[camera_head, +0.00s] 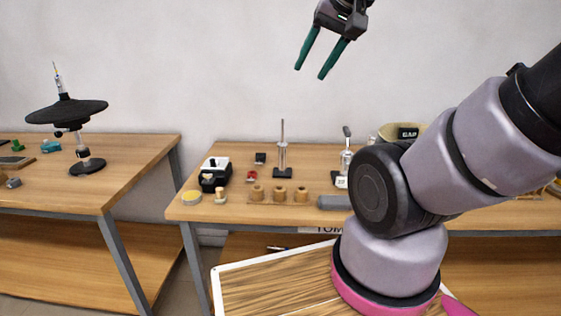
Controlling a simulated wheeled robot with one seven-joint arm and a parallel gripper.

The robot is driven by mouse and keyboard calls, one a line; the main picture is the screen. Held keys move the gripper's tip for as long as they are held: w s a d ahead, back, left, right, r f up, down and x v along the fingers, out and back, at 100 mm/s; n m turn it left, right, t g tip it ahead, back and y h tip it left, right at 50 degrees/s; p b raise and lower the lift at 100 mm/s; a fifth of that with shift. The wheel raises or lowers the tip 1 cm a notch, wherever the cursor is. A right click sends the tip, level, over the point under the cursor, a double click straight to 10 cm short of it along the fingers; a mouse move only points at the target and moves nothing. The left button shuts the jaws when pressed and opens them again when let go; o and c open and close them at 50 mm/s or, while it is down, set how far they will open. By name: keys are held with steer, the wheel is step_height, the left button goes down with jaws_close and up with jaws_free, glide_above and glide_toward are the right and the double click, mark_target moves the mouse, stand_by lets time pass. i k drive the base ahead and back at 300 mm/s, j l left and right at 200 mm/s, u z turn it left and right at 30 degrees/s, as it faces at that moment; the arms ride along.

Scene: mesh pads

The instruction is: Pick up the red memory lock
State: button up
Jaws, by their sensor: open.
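A small red object (252,176), which looks like the red memory lock, lies on the right wooden table toward its back left. It is too small to make out in detail. My gripper (309,73) is open and empty, with its two green fingers pointing down and to the left. It is high in the picture, against the wall, well above the table and apart from the red object.
Around the red object on the right table (182,210) are a black-and-white device (214,170), a small black block (260,158), a rod stand (282,158) and several wooden cylinders (279,194). A left table (120,163) holds a black disc stand (66,111). A gap separates the tables.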

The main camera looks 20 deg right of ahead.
mark_target(254, 174)
steer(key=i+j, duration=0.3)
steer(key=i+j+z, duration=0.1)
steer(key=i+j, duration=0.2)
steer(key=j, duration=0.25)
steer(key=i+j, duration=0.25)
steer(key=j, duration=0.15)
steer(key=i+z, duration=0.05)
